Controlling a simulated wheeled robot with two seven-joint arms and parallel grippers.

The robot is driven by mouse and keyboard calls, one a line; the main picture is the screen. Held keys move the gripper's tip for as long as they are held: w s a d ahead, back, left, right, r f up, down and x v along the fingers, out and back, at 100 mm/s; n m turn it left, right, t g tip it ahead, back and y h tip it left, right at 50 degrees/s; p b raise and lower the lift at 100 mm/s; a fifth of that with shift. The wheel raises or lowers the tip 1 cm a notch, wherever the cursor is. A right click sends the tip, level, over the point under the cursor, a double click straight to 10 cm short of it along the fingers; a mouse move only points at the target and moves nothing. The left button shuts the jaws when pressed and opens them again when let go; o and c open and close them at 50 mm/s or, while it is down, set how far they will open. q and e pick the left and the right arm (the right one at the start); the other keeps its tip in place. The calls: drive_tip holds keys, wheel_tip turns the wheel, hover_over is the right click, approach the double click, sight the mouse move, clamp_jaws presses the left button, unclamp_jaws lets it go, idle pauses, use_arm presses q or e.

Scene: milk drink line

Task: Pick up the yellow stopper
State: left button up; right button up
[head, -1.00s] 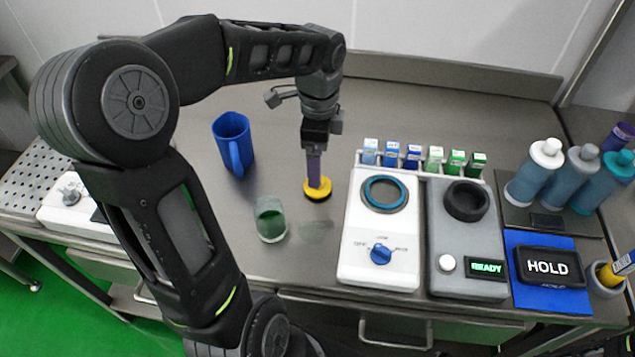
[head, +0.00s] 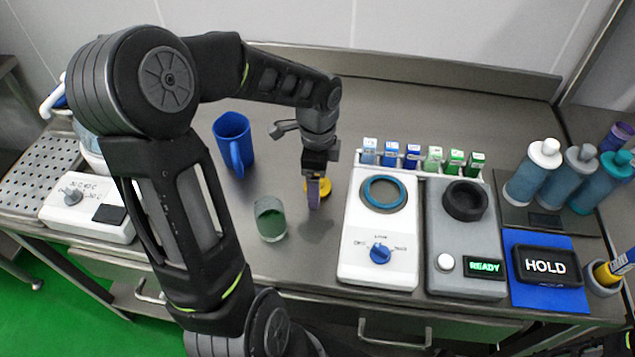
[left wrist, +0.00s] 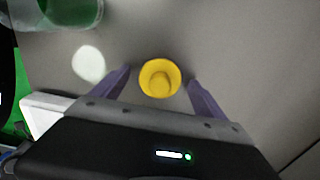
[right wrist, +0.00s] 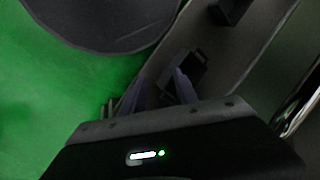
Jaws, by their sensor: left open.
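The yellow stopper (head: 325,186) stands on the steel table, right of the green glass. My left gripper (head: 314,200) points down in front of it and hides part of it in the head view. In the left wrist view the round yellow stopper (left wrist: 159,78) lies between the two spread purple fingers (left wrist: 158,86), with a gap on each side. My left gripper is open and holds nothing. My right gripper (right wrist: 158,86) shows only in the right wrist view, its fingers apart and empty, over the floor and a dark metal edge.
The green glass (head: 270,220) stands close to the left of my left gripper. A blue mug (head: 233,142) is behind it. The white dial device (head: 378,262) and a grey READY device (head: 466,240) stand to the right. Open table lies behind the stopper.

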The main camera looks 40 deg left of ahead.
idle(0.6)
use_arm(q)
drive_tip(key=c, duration=1.7)
